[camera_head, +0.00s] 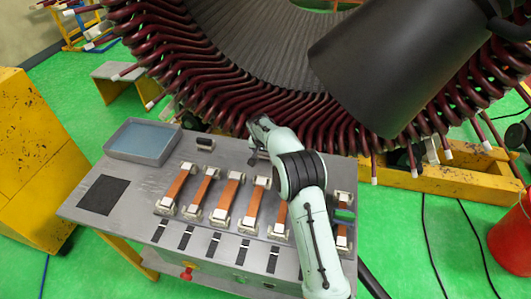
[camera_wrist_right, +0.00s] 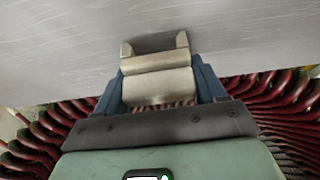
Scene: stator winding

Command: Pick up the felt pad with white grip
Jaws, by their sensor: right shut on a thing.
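In the right wrist view, the blue fingers of my right gripper (camera_wrist_right: 160,84) are shut on a pale, off-white block (camera_wrist_right: 158,62), which looks like the white grip. A dark grey patch between two pale raised ends lies just beyond it, against the grey metal tabletop. I cannot tell whether the block touches the table. In the head view, my right arm reaches over the table to its far edge, and the fingers and held piece are hidden behind it. A small dark piece with pale ends (camera_head: 205,144) lies left of the arm. My left gripper is not in view.
The metal table (camera_head: 138,190) holds several orange-brown strips with white end blocks, a blue-lined tray (camera_head: 143,141) and a black square (camera_head: 103,194). The stator's dark red coils (camera_head: 190,85) rise close behind the table's far edge. A large dark cylinder (camera_head: 395,65) hangs at upper right.

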